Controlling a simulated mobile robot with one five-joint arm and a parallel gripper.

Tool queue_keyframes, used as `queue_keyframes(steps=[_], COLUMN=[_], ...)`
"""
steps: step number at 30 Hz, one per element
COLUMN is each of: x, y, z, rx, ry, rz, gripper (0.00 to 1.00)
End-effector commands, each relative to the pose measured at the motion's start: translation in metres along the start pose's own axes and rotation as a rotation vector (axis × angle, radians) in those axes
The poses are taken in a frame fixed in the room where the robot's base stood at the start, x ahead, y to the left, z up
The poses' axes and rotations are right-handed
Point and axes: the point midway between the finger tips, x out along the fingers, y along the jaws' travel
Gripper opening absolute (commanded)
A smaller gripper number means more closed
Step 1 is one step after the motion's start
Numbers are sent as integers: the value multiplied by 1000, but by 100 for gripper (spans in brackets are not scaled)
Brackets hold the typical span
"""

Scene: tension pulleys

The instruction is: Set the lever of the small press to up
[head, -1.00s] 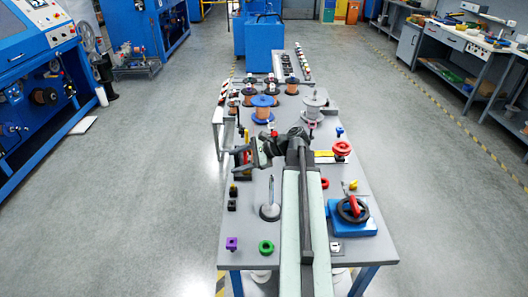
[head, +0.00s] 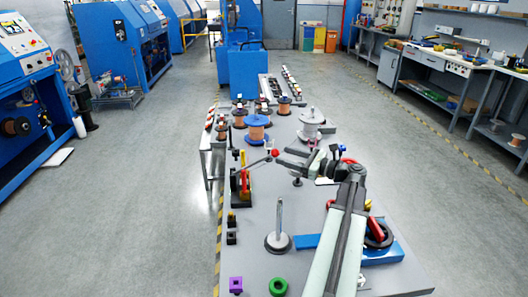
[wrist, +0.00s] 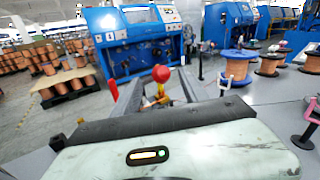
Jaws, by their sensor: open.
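The small press (head: 241,188) stands at the left edge of the table, with a dark frame, a red part and a yellowish base. Its lever (head: 258,160) reaches out to the right, close to level and tilted slightly up, ending in a red ball knob (head: 275,153). My gripper (head: 286,160) points left at the knob from the right side, open. In the wrist view the red knob (wrist: 161,73) shows between the two open fingers (wrist: 160,92), near their tips. I cannot tell whether they touch it. The press body is partly hidden behind the gripper there.
A metal post on a round base (head: 279,225) stands in front of the press. A blue device with a black wheel (head: 380,235) is at right. Purple (head: 236,284) and green (head: 278,286) pieces lie at the front.

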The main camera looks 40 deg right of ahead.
Motion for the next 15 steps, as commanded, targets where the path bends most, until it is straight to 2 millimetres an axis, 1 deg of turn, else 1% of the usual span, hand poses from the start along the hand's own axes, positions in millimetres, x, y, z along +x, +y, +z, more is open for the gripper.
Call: queue_keyframes(steps=[4,7,15], x=[0,8,56], y=[-1,-1,-3], z=[0,0,0], rx=[1,1,0], ry=[-2,-1,0], rz=[-3,-2,-5], gripper=[52,52,52])
